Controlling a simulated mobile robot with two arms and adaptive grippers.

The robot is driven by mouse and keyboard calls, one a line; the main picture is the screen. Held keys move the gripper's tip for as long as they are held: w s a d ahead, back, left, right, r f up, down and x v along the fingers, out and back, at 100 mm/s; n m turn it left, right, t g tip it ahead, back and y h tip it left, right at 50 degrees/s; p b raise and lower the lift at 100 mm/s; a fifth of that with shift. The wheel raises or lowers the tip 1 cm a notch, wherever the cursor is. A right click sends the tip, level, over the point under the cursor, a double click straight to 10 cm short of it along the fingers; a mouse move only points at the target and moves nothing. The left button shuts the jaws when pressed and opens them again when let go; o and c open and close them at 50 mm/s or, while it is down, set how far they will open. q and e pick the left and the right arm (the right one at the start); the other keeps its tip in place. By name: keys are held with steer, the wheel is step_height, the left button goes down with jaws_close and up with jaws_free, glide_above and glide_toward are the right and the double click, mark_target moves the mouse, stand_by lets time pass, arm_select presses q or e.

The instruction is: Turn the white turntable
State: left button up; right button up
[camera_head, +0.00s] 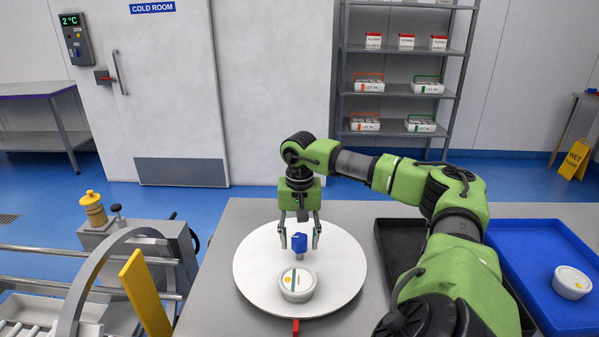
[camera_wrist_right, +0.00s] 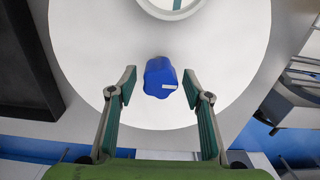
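The white turntable (camera_head: 258,277) is a round disc on the grey table, with a blue knob (camera_head: 299,243) standing at its middle. A white tub (camera_head: 297,285) with a marked lid sits on the disc, on its near side. My right gripper (camera_head: 300,238) points down over the disc, open, with a finger on each side of the knob. In the right wrist view the knob (camera_wrist_right: 160,78) shows between the open fingertips (camera_wrist_right: 159,77), with a gap on both sides. I cannot tell the exact height of the fingertips against the knob. My left gripper is not in view.
A red marker (camera_head: 295,328) is at the disc's near edge. Right of the disc are a black tray (camera_head: 385,263), partly behind my right arm, and a blue tray (camera_head: 520,262) holding another tub (camera_head: 572,282). A machine with rails (camera_head: 85,255) stands on the left.

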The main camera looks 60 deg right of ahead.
steer(key=shift+r, duration=0.15)
step_height(320, 180, up, 12)
stand_by(0.4)
steer(key=shift+f, duration=0.2)
stand_by(0.4)
